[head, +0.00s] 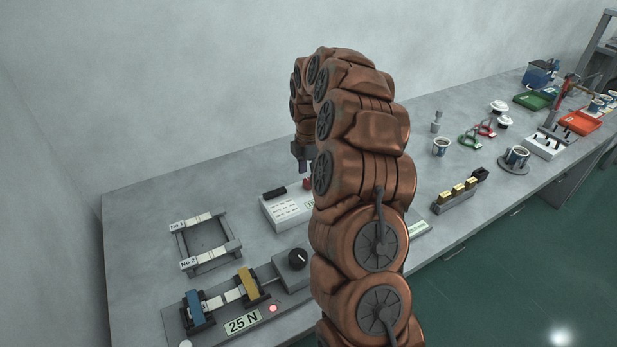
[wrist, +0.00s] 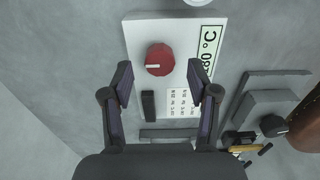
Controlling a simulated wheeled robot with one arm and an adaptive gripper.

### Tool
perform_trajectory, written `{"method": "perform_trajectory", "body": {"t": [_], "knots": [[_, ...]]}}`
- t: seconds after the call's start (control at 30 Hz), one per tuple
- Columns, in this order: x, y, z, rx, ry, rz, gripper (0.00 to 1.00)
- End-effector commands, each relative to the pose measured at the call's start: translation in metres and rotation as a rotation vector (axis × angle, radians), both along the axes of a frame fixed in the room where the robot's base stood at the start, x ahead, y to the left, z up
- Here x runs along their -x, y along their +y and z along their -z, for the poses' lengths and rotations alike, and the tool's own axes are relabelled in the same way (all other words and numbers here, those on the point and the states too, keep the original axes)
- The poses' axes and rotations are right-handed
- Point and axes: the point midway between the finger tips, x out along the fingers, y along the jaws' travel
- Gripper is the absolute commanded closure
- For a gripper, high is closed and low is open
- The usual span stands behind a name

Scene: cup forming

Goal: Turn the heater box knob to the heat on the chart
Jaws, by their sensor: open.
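The heater box (wrist: 140,35) is white and lies below my gripper in the wrist view; in the head view the box (head: 282,212) stands on the bench, partly behind my arm. Its red round knob (wrist: 160,58) has a white mark pointing left in the wrist view. My gripper (wrist: 160,82) is open and empty, its fingers on either side of the knob's lower area, apart from it. A small printed chart (wrist: 180,101) is on the box, too small to read.
A black bar (wrist: 148,104) lies on the box beside the chart. In the head view, a grey device with a black knob (head: 298,259) and a "25 N" plate (head: 243,322) stands in front. A grey frame (head: 207,245) is at left. Cups and trays stand at right.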

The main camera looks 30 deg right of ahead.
Motion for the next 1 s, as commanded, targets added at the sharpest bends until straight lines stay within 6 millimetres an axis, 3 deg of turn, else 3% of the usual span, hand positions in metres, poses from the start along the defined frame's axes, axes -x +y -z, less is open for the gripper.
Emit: {"method": "perform_trajectory", "body": {"t": [0.2, 0.47, 1.0], "knots": [[0.0, 0.0, 0.021, 0.0, -0.001, 0.001, 0.4], [0.0, 0.0, 0.025, 0.001, -0.003, 0.001, 0.4], [0.0, 0.0, 0.025, 0.0, -0.001, 0.001, 0.95]]}}
